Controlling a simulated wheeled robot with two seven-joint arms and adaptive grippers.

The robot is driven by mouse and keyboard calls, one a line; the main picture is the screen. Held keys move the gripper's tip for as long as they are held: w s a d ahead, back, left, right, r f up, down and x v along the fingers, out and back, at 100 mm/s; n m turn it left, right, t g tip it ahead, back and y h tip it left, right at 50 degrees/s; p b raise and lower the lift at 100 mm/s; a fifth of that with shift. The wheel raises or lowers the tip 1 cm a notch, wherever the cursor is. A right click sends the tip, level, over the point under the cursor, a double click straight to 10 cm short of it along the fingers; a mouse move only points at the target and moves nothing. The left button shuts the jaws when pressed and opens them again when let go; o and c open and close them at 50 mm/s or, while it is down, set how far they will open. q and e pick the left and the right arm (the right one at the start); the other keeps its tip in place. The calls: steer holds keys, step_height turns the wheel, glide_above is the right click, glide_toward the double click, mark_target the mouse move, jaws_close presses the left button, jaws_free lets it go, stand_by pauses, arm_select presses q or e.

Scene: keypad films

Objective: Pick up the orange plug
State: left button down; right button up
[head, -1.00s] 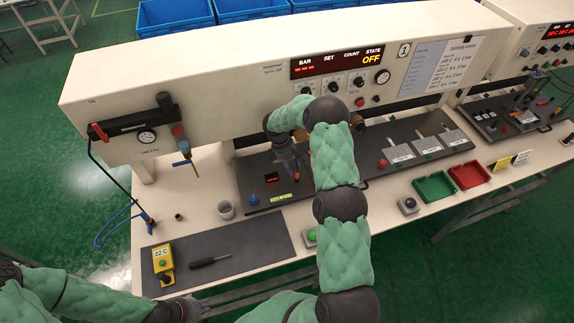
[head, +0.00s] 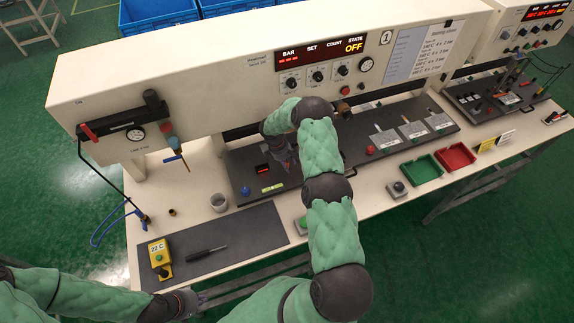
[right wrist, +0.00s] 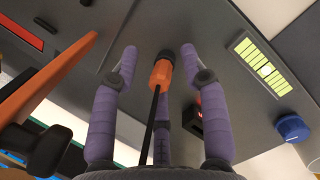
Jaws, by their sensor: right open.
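The orange plug (right wrist: 161,72) shows in the right wrist view, with a dark cable running from it toward the camera. My right gripper (right wrist: 158,55) is open, its purple fingers on both sides of the plug with gaps showing. Contact with the plug cannot be made out. In the head view my right gripper (head: 284,152) is over the dark panel (head: 240,186) under the machine, partly hidden by my own arm, and the plug is not clear there. My left gripper (head: 190,301) is low, at the front edge of the bench, its fingers too small to judge.
A blue knob (right wrist: 292,128) and a yellow-green label (right wrist: 262,68) lie to the right in the wrist view. A large orange piece (right wrist: 48,82) is close on the left. In the head view a grey cup (head: 219,202) and a dark mat (head: 240,232) with a screwdriver (head: 206,253) lie left.

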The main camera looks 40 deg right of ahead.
steer(key=c, duration=0.9)
steer(key=shift+r, duration=0.1)
